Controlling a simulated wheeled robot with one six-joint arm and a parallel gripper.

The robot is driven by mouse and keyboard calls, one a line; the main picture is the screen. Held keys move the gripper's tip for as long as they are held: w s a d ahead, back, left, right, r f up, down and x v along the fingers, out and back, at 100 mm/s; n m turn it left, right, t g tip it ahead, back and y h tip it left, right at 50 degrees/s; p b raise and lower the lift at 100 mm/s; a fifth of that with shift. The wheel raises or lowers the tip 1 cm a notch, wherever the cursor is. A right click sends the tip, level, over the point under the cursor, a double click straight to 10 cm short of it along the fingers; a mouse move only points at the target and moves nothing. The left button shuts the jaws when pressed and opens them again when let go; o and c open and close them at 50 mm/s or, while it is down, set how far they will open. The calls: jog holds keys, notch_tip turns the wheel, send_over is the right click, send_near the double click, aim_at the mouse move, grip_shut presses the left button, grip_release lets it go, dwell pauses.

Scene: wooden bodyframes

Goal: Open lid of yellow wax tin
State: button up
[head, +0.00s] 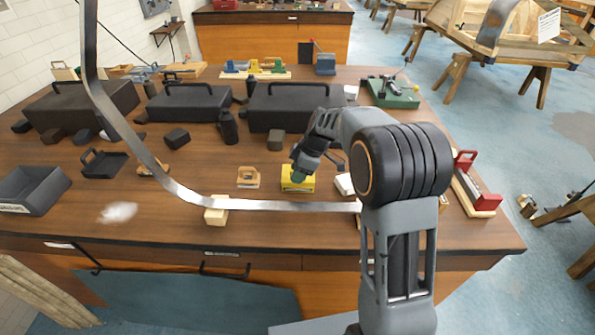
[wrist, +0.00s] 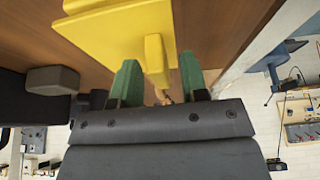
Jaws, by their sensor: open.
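The yellow wax tin (head: 297,183) sits on the brown workbench (head: 160,210) near the middle. In the wrist view its yellow lid (wrist: 130,32) fills the upper middle, with a raised yellow handle (wrist: 156,62) on it. My gripper (head: 300,172) is over the tin in the head view. In the wrist view my gripper (wrist: 160,82) is open, with one green finger on each side of the handle's near end. I cannot tell whether either finger touches it. The gripper hides part of the tin in the head view.
A wooden block (head: 248,177) lies left of the tin. A white item (head: 344,184) is close on its right, partly behind my arm. Black cases (head: 285,105) stand behind.

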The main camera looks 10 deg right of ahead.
jog(key=shift+c, duration=0.2)
grip_shut()
dwell(0.4)
